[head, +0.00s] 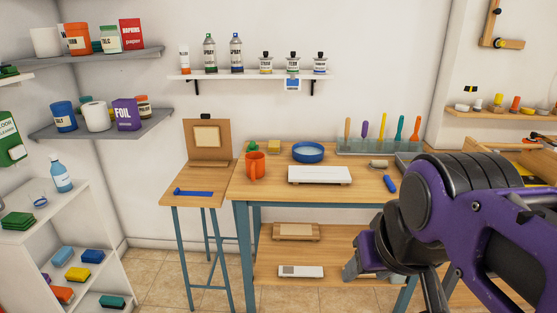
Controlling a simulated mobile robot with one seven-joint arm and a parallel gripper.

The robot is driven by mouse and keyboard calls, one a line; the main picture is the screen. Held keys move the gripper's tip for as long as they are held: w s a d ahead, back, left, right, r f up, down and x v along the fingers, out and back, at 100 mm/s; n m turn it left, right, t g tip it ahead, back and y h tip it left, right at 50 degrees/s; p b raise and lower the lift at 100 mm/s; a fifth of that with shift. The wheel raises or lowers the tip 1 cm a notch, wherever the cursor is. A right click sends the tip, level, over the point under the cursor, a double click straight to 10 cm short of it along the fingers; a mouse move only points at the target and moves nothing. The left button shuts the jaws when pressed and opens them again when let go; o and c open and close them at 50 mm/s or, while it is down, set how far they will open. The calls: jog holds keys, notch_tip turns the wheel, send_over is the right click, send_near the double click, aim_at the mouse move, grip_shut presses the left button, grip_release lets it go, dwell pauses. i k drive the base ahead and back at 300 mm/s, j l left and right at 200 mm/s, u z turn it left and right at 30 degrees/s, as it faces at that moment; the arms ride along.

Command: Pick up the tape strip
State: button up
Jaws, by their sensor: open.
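A short blue strip (193,192) lies flat on the small wooden side table left of the workbench; it looks like the tape strip, though I cannot be sure at this size. Nothing covers it. My gripper (354,268) is at the lower right, in front of the workbench, partly hidden by my own purple and black arm. It is open, with nothing seen in it. It is well to the right of the blue strip and apart from it.
A clipboard-like board (207,142) stands behind the strip. The workbench (270,186) holds an orange mug (255,167), a blue bowl (308,152), a white slab (319,175) and a rack of coloured handles (352,146). A white shelf unit (98,218) stands left.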

aim_at(176, 193)
jog(key=i+j, duration=0.3)
jog(key=j, duration=0.15)
jog(key=i+j, duration=0.3)
jog(key=i+j+z, duration=0.1)
jog(key=i+j, duration=0.2)
jog(key=j, duration=0.25)
jog(key=i+j, duration=0.3)
jog(key=j, duration=0.15)
